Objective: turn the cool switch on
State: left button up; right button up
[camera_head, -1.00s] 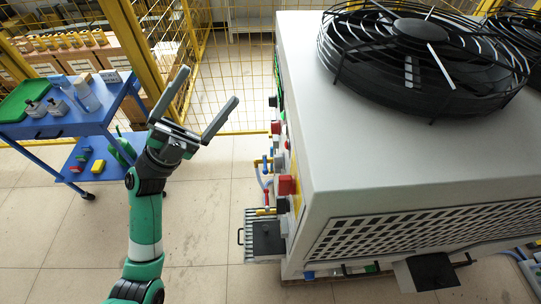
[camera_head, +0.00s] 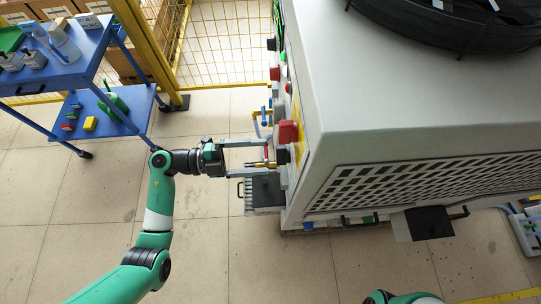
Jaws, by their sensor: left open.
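The large pale grey machine (camera_head: 400,95) fills the right side, its control panel on the left face seen almost edge-on. Along that edge stick out a black knob (camera_head: 271,44), a small red knob (camera_head: 275,73), a large red block-like switch (camera_head: 288,132) and a dark knob (camera_head: 283,155) below it. I cannot read labels, so which one is the cool switch is unclear. My left gripper (camera_head: 268,158) is open, its fingers pointing right at the panel near the dark knob, below the red switch. Whether it touches anything is unclear. My right gripper is out of view.
A blue cart (camera_head: 70,70) with bottles stands at the upper left, beside a yellow mesh fence (camera_head: 225,45). Blue and brass pipe fittings (camera_head: 262,122) and a dark slatted box (camera_head: 262,192) are close by the gripper. The tiled floor (camera_head: 200,250) is free.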

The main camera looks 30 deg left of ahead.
aim_at(283, 156)
pick_arm(q)
jog(key=x, duration=0.3)
jog(key=shift+w+d+b, duration=0.2)
jog(key=shift+d+b, duration=0.1)
jog(key=c, duration=1.4)
